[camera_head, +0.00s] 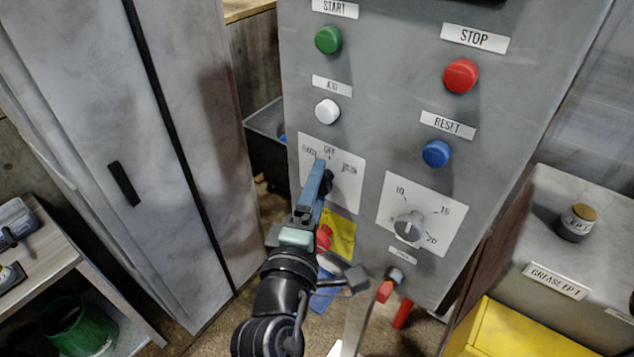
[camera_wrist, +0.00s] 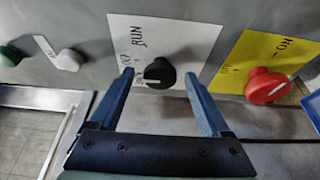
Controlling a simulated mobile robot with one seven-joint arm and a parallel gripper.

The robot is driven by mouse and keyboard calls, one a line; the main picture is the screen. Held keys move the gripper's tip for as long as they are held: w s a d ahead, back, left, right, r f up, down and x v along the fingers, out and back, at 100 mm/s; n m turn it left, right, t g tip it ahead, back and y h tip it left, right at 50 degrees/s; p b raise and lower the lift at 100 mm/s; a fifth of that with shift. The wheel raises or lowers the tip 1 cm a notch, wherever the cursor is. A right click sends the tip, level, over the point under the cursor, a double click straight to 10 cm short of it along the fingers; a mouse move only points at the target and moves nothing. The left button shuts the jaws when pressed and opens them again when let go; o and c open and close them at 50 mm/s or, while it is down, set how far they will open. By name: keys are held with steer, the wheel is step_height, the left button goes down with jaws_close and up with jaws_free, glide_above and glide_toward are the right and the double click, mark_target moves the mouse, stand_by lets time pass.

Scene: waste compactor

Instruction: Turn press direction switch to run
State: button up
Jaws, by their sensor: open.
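The press direction switch is a black rotary knob (camera_wrist: 159,73) on a white label plate (camera_wrist: 190,30), with RUN printed at one side in the wrist view. In the head view the plate (camera_head: 348,195) is on the front of the grey control panel, and the knob (camera_head: 328,181) is partly hidden by my gripper. My gripper (camera_head: 322,170) is open in front of the switch. In the wrist view its blue fingertips (camera_wrist: 159,76) are on either side of the knob, with gaps showing. I cannot tell clearly which label the knob points at.
A red knob (camera_wrist: 266,84) on a yellow plate sits close beside the right finger. A grey dial (camera_head: 410,226) and green (camera_head: 328,40), white (camera_head: 327,111), red (camera_head: 461,76) and blue (camera_head: 437,153) buttons are on the panel. A grey cabinet (camera_head: 150,120) stands at left.

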steer(key=shift+w+d, duration=0.1)
steer(key=shift+w, duration=0.1)
jaws_close()
steer(key=shift+f, duration=0.1)
